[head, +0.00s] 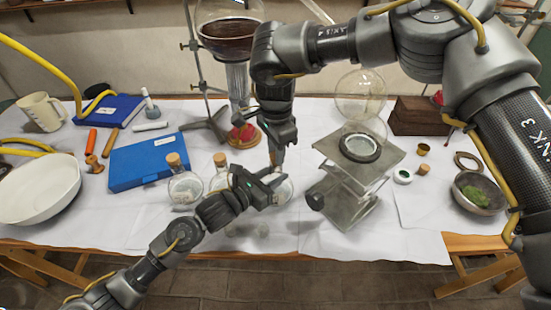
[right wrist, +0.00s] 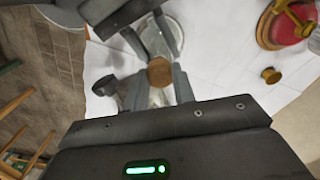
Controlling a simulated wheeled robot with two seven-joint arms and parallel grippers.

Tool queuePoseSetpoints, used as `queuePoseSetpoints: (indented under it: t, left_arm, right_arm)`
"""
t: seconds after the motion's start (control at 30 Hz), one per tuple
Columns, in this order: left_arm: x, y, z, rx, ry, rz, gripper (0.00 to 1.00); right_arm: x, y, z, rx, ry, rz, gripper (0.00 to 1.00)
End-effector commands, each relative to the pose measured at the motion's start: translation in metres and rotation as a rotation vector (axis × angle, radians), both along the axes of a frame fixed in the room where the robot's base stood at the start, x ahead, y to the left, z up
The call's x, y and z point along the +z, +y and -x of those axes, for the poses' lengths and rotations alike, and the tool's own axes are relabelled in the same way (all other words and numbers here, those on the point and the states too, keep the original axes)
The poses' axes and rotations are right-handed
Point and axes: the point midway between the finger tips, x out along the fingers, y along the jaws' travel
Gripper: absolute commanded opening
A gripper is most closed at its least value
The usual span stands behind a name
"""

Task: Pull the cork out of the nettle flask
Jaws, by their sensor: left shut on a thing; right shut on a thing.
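A small clear flask (head: 284,192) stands on the white cloth; no name is readable on it. My left gripper (head: 271,184) reaches in from the front left and is shut on this flask. My right gripper (head: 277,163) points down from above, directly over the flask. Its fingers are shut on a brown cork (right wrist: 159,72), seen end-on in the right wrist view. The cork is hidden behind the fingers in the head view. I cannot tell whether its lower end sits in the neck.
Two other corked flasks (head: 185,187) (head: 220,180) stand to the left. A lab jack (head: 345,190) with glassware is close on the right. A burner with a red base (head: 243,136) stands behind. A blue case (head: 147,162) and white bowl (head: 38,190) lie further left.

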Motion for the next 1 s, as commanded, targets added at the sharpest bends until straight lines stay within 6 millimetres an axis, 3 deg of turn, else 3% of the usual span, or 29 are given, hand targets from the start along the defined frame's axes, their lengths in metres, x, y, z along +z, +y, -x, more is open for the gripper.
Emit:
queuePoseSetpoints:
  t: [1.0]
  left_arm:
    - [0.001,0.000,0.000,-0.001,-0.001,0.001,0.13]
  right_arm:
    - [0.031,0.000,0.000,-0.001,-0.001,0.000,0.00]
